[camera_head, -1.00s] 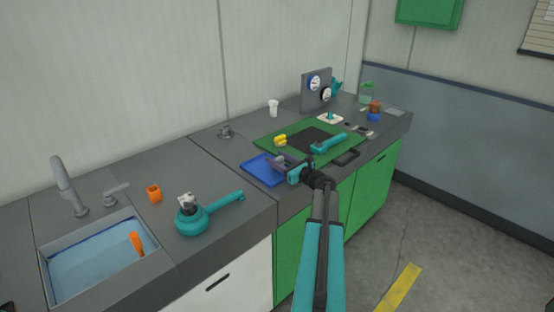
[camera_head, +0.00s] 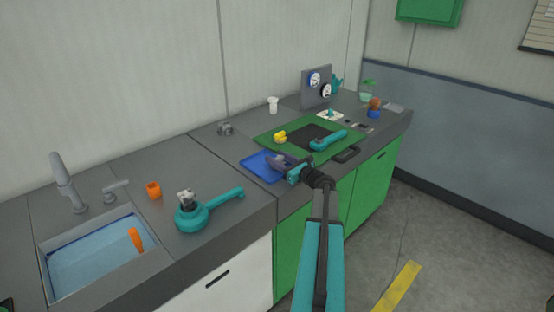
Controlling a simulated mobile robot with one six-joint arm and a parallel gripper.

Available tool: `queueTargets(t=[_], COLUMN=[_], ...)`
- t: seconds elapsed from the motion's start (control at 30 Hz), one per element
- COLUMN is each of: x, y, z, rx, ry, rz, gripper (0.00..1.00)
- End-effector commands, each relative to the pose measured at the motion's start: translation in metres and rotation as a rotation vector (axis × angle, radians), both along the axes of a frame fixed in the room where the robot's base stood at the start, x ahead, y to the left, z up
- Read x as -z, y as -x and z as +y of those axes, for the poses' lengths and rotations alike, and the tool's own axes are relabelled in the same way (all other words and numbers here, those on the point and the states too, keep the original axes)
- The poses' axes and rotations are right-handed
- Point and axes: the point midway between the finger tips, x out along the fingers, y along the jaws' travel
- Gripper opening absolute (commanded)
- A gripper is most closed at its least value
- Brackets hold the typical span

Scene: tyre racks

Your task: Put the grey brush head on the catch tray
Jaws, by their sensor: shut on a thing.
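The blue catch tray (camera_head: 253,168) lies on the counter left of the green mat. My gripper (camera_head: 285,163) is over the tray's right part, reaching in from the right. It is shut on a small grey thing (camera_head: 278,159), which looks like the grey brush head. My gripper partly hides it. I cannot tell whether it touches the tray.
A green mat (camera_head: 268,140) holds a yellow piece (camera_head: 280,136) and a teal tool (camera_head: 328,140). A dark handle-like thing (camera_head: 347,154) lies at the front edge. A teal pan-like tool (camera_head: 205,212) stands by the sink (camera_head: 60,288). The tray's left part is clear.

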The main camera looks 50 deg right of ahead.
Motion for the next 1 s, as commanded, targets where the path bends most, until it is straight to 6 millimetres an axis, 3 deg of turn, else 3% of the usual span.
queueTargets(t=[0.07,0.1,0.2,0.57,0.83,1.0], x=[0.0,0.0,0.001,-0.001,-0.016,-0.01], y=[0.0,0.0,0.0,0.0,0.0,0.026], z=[0.0,0.0,0.0,0.0,0.001,0.003], rx=[0.0,0.0,0.0,-0.001,-0.001,0.002], ry=[0.0,0.0,0.0,0.0,0.001,0.0], rz=[0.001,0.001,0.001,0.001,0.001,0.001], gripper=[0.22,0.49,0.65,0.65,0.65,0.65])
